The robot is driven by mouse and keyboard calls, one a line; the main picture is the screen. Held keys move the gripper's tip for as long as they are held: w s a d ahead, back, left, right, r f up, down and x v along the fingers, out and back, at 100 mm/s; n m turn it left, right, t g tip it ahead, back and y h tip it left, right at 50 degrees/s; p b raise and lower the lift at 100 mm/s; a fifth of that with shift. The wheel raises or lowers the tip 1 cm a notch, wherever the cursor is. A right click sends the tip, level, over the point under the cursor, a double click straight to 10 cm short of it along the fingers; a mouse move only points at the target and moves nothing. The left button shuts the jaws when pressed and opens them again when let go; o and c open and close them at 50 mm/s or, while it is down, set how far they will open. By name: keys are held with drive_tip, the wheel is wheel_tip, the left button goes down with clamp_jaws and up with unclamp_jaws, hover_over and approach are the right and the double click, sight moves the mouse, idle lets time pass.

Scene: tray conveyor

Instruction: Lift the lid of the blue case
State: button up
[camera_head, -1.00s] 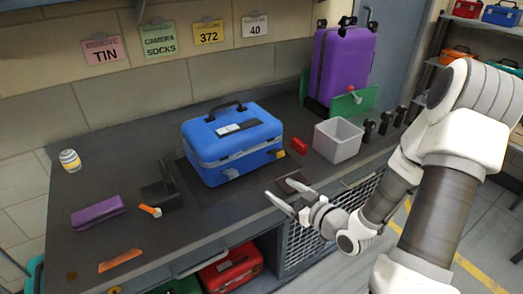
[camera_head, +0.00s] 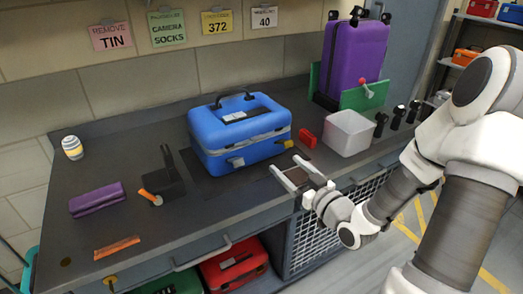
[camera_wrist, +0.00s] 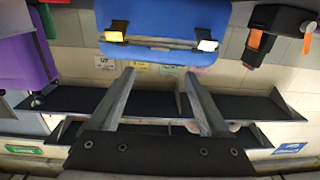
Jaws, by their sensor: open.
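The blue case (camera_head: 240,140) stands upright on the dark bench with its lid shut and its black handle on top. Its front has a pale latch (camera_head: 235,162) at left and a yellow latch (camera_head: 287,144) at right. My gripper (camera_head: 284,162) is open and empty, in front of the case's right front corner and apart from it.
A red block (camera_head: 307,137) and a grey bin (camera_head: 349,135) stand right of the case. A black block (camera_head: 163,184) with an orange lever is at left, with a purple box (camera_head: 97,200) beyond it. A purple suitcase (camera_head: 352,60) stands behind a green panel.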

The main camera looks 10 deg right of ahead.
sight(258, 139)
drive_tip(key=b+x, duration=0.1)
drive_tip(key=x, duration=1.2)
drive_tip(key=shift+w+a, duration=0.1)
drive_tip(key=shift+w, duration=0.1)
clamp_jaws()
idle(0.8)
